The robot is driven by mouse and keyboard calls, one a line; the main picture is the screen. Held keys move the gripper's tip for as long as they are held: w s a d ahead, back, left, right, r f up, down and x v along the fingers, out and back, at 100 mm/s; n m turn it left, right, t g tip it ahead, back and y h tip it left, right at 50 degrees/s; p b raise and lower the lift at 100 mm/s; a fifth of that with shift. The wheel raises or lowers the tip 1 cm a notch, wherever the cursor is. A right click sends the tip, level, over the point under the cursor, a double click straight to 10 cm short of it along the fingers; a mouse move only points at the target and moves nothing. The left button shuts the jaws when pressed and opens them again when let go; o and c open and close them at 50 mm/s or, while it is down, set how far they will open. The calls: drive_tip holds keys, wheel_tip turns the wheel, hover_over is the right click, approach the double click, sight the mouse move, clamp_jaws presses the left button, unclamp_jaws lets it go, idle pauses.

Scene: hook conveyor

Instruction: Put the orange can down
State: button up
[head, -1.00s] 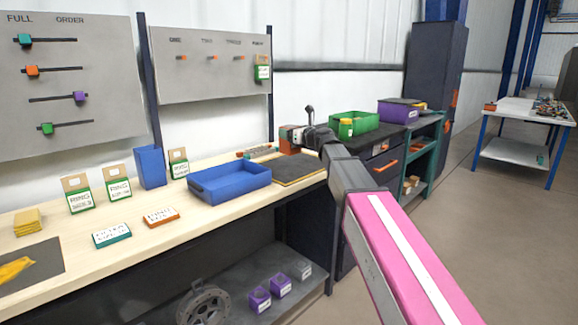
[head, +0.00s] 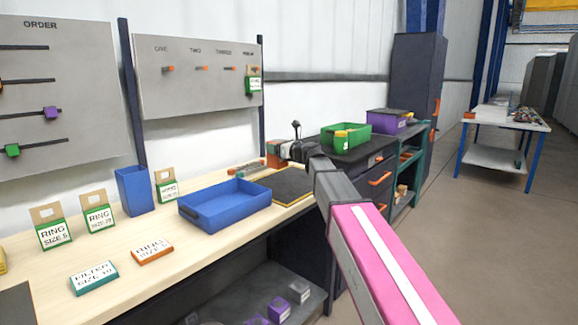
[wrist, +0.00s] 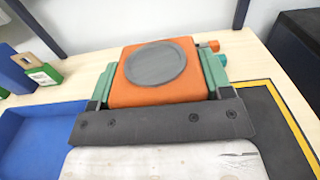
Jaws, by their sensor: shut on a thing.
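The orange can (wrist: 162,73) is a squarish orange block with a round grey disc on its top. In the wrist view it sits between the green fingers of my gripper (wrist: 160,85), which is shut on it. In the head view the can (head: 273,154) shows partly, past the end of my arm, above the back right part of the workbench. My gripper (head: 284,152) is mostly hidden there by my wrist. I cannot tell whether the can touches the bench.
A blue tray (head: 190,219) stands left of a dark mat with a yellow edge (head: 308,196) on the bench (head: 175,264). Small orange and teal items (wrist: 217,57) lie near the can. A green bin (head: 328,144) stands further right.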

drive_tip(key=shift+w+d+f, duration=0.15)
drive_tip(key=shift+d+f, duration=0.7)
drive_tip(key=shift+f, duration=0.3)
drive_tip(key=shift+w+d+f, duration=0.1)
drive_tip(key=shift+d+f, duration=0.75)
drive_tip(key=shift+f, duration=0.35)
drive_tip(key=shift+w+d+f, duration=0.15)
drive_tip(key=shift+d+f, duration=0.7)
drive_tip(key=shift+f, duration=0.3)
drive_tip(key=shift+f, duration=0.1)
drive_tip(key=o, duration=1.2)
drive_tip(key=v, duration=1.2)
